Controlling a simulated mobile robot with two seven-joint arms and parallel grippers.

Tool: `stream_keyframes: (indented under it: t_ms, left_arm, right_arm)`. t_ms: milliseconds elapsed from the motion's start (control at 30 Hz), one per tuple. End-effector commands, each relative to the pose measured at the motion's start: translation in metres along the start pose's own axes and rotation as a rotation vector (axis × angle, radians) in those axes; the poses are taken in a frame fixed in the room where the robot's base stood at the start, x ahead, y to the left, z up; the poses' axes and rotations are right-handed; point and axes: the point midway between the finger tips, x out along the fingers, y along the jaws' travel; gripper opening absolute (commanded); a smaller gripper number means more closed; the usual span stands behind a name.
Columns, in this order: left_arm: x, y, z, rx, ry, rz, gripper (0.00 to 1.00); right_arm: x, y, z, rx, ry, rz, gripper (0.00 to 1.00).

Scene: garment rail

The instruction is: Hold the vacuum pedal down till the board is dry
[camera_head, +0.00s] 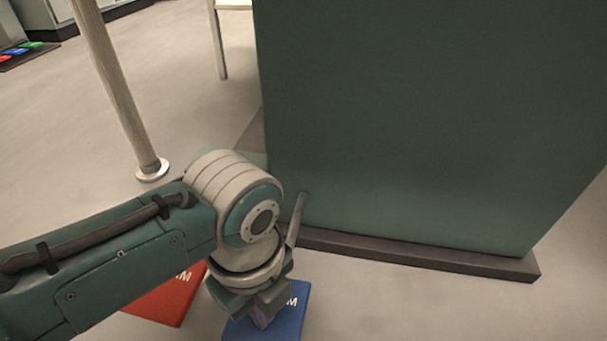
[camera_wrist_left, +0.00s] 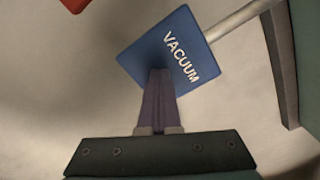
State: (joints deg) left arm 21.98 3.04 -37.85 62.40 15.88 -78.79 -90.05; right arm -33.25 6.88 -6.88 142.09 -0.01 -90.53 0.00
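The blue vacuum pedal (camera_head: 290,324) is on the floor at the bottom of the head view, partly covered by my left gripper (camera_head: 262,317). In the left wrist view the pedal (camera_wrist_left: 150,48) shows its white VACUUM lettering, and a pale rod runs from its edge towards the green body. My left gripper (camera_wrist_left: 160,74) has its fingers together with nothing seen between them. The tips overlap the pedal's near part; I cannot tell whether they touch or press it. The board is not identifiable in these views. My right gripper is not in view.
A red pedal (camera_head: 166,302) lies left of the blue one, partly behind my left arm. A large green cabinet (camera_head: 420,120) on a dark plinth (camera_head: 430,256) stands close behind the pedals. A pale pole (camera_head: 120,90) stands on the floor at the left.

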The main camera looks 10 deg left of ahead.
Motion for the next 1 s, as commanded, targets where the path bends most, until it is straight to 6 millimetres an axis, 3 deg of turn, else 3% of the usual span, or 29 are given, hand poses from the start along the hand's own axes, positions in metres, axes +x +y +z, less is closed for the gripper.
stream_keyframes:
  t_ms: [767,1000]
  left_arm:
    - [0.051,0.001,0.000,0.000,0.000,0.003,0.00]
    - [0.047,0.001,0.000,0.000,0.000,0.003,0.00]
  right_arm:
    - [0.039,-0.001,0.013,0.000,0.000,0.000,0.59]
    - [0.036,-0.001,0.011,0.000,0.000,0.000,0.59]
